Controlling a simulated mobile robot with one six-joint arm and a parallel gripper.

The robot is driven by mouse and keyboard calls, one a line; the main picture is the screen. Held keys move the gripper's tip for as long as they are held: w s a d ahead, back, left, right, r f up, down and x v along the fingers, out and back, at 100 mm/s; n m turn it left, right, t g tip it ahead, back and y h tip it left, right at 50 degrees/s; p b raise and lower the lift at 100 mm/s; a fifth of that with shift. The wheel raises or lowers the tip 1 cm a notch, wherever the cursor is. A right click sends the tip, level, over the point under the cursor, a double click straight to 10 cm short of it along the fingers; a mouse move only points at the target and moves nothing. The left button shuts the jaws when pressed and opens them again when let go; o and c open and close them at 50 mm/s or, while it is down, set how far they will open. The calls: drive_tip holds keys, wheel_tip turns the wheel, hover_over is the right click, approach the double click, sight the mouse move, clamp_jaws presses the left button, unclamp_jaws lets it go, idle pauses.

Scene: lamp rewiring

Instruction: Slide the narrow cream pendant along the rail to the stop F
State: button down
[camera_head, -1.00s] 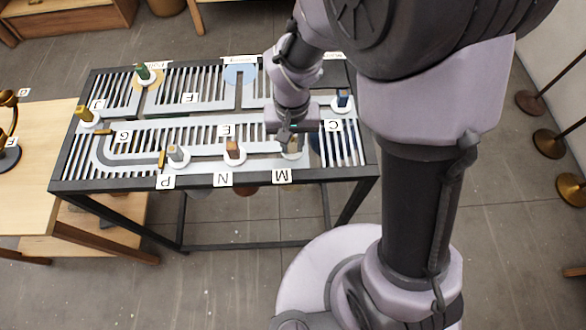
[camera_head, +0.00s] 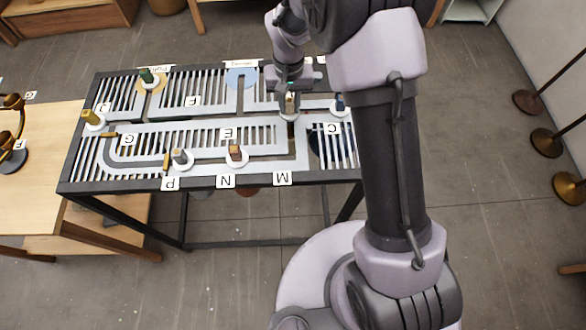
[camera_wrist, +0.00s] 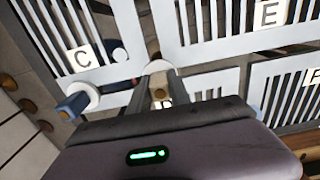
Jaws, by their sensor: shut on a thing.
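My gripper (camera_head: 290,97) is shut on a cream-tan knob (camera_head: 290,107), which stands upright on a white disc in the rail slot, left of label C. In the wrist view the fingers (camera_wrist: 162,92) close around this knob, with its white disc (camera_wrist: 157,68) just beyond. The pendant's shade below the panel is hidden, so I cannot tell its width. The label F (camera_head: 192,101) lies on the panel to the left of my gripper, and its edge shows at the right in the wrist view (camera_wrist: 314,75).
A blue knob (camera_head: 340,103) stands close to the right, also in the wrist view (camera_wrist: 76,103). Brown (camera_head: 236,153) and grey (camera_head: 180,156) knobs stand at the near edge. Yellow (camera_head: 92,117) and green (camera_head: 146,75) knobs stand farther left. The slot's left-hand stretch looks clear.

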drive_tip(key=shift+w, duration=0.25)
drive_tip(key=a, duration=1.4)
drive_tip(key=a+p, duration=0.1)
drive_tip(key=a, duration=0.7)
drive_tip(key=shift+w, duration=0.25)
drive_tip(key=shift+w+a+p, duration=0.1)
drive_tip(key=shift+a+p, duration=0.65)
drive_tip(key=shift+a, duration=2.25)
drive_tip(key=c, duration=1.1)
unclamp_jaws()
